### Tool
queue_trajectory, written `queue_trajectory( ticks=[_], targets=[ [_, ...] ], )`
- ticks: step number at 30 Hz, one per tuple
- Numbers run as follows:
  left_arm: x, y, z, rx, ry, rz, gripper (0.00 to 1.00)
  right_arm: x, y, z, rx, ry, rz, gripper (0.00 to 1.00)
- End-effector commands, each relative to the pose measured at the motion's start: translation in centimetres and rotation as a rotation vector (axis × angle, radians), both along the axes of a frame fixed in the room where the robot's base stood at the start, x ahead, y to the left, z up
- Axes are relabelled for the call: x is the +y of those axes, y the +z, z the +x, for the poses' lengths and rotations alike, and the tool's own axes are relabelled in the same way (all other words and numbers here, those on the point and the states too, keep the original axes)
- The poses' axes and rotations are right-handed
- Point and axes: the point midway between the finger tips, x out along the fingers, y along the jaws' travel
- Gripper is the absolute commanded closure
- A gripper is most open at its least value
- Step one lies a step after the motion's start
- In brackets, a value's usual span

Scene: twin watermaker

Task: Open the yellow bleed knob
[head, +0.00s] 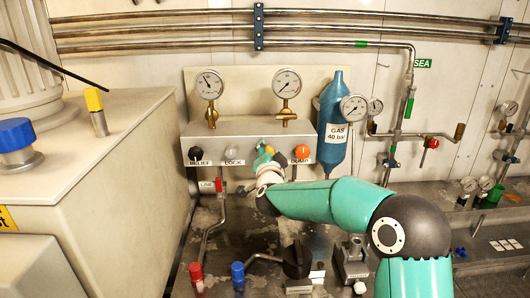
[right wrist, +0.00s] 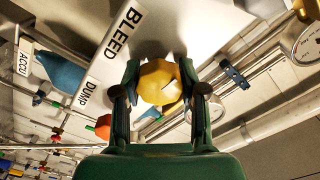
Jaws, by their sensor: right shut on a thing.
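The yellow bleed knob (right wrist: 160,82) sits between the fingers of my right gripper (right wrist: 160,90) in the right wrist view, beside the BLEED label (right wrist: 123,33). The green fingers are shut on the knob from both sides. In the head view my right gripper (head: 267,158) reaches the front of the grey panel (head: 215,133), and only a little yellow shows there; the knob is mostly hidden by the gripper. My left gripper is not in the head view.
On the panel are the black RELIEF knob (head: 196,153), the white LOCK knob (head: 232,152) and the orange DUMP knob (head: 302,152), close to my gripper. Two gauges stand above. A blue gas bottle (head: 333,150) is at the right. Red and blue valve handles are below.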

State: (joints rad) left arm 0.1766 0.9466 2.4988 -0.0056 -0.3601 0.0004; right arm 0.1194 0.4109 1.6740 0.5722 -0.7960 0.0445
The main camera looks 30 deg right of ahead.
Motion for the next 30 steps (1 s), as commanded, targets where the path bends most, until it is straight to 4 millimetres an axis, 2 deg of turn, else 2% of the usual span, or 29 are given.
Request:
queue_trajectory(
  ticks=[19, 20, 21, 24, 30],
  targets=[
    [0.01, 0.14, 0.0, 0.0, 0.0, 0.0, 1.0, 0.14, -0.12, 0.1, 0.035, 0.004, -0.053, 0.94],
    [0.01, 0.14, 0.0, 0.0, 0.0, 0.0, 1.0, 0.15, -0.12, 0.1, 0.035, 0.004, -0.053, 0.56],
    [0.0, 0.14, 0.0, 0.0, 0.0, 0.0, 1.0, 0.14, -0.11, 0.09, 0.034, 0.004, -0.052, 0.49],
    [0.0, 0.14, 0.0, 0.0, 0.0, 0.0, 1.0, 0.12, -0.08, 0.08, 0.034, 0.003, -0.052, 0.33],
    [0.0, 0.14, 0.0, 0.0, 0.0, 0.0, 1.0, 0.08, -0.02, 0.05, 0.032, 0.001, -0.052, 0.33]
  ],
)
